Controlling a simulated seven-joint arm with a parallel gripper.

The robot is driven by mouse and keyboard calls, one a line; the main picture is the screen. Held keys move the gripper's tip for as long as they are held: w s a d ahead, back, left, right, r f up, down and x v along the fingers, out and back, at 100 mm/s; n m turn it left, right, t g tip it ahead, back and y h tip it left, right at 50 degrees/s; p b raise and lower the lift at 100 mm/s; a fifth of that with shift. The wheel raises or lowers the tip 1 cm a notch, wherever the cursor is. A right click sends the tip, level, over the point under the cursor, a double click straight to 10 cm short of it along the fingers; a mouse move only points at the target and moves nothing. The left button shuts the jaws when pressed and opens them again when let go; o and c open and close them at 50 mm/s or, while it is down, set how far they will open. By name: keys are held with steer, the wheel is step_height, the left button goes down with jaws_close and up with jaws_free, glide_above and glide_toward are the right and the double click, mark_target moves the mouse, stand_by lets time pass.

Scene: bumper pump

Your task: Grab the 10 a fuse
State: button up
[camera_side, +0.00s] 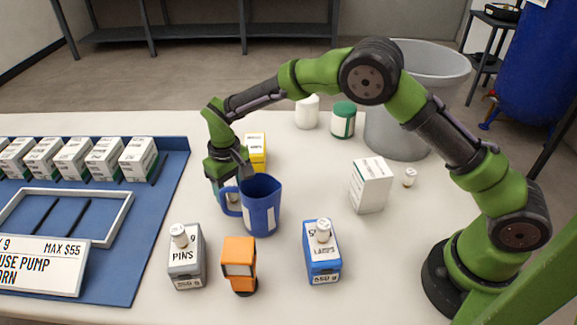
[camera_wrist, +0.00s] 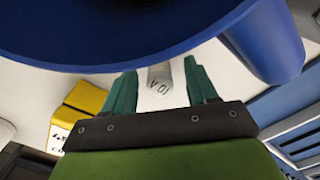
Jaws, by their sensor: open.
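The 10 A fuse, a small white cylinder (camera_wrist: 160,79) marked "10 A", shows in the wrist view between my two teal fingers. My gripper (camera_wrist: 160,88) is open, with a finger on each side of the fuse and a visible gap to it. In the side view my gripper (camera_side: 229,184) points down at the table, just behind and left of a blue jug (camera_side: 262,207). The jug's handle partly hides the fingertips there, and I cannot make out the fuse clearly in that view. The jug's blue body (camera_wrist: 120,35) fills the top of the wrist view.
A yellow box (camera_side: 257,150) stands behind my gripper. Similar small white cylinders sit on a grey box (camera_side: 186,266), on a blue box (camera_side: 322,262) and beside a white box (camera_side: 371,186). An orange object (camera_side: 239,264) stands in front. A blue tray (camera_side: 150,240) lies left.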

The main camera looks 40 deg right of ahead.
jaws_close()
stand_by(0.3)
